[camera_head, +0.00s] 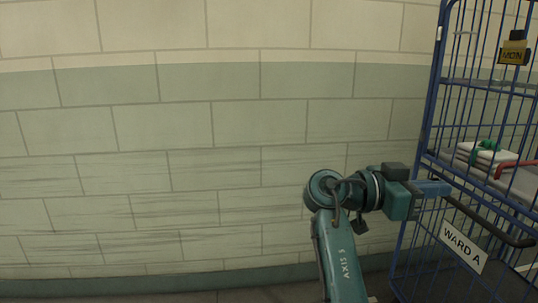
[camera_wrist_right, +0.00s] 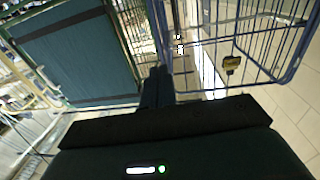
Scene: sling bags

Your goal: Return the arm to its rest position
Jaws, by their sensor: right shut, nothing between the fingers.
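My right arm, teal and marked AXIS 5, rises from the lower middle of the head view. Its gripper (camera_head: 446,187) points right and lies in front of the blue wire cage trolley (camera_head: 424,150) in the picture. I cannot tell whether it touches the trolley. In the right wrist view the gripper's dark fingers (camera_wrist_right: 157,84) are together with nothing between them. My left gripper is in neither view.
The trolley carries a "WARD A" sign (camera_head: 463,246), a yellow "MON" tag (camera_head: 513,52) and folded white linen tied in green (camera_head: 488,153) on a shelf. A dark bar (camera_head: 490,222) stands near the gripper. A block wall (camera_head: 150,150) fills the left; the space before it looks clear.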

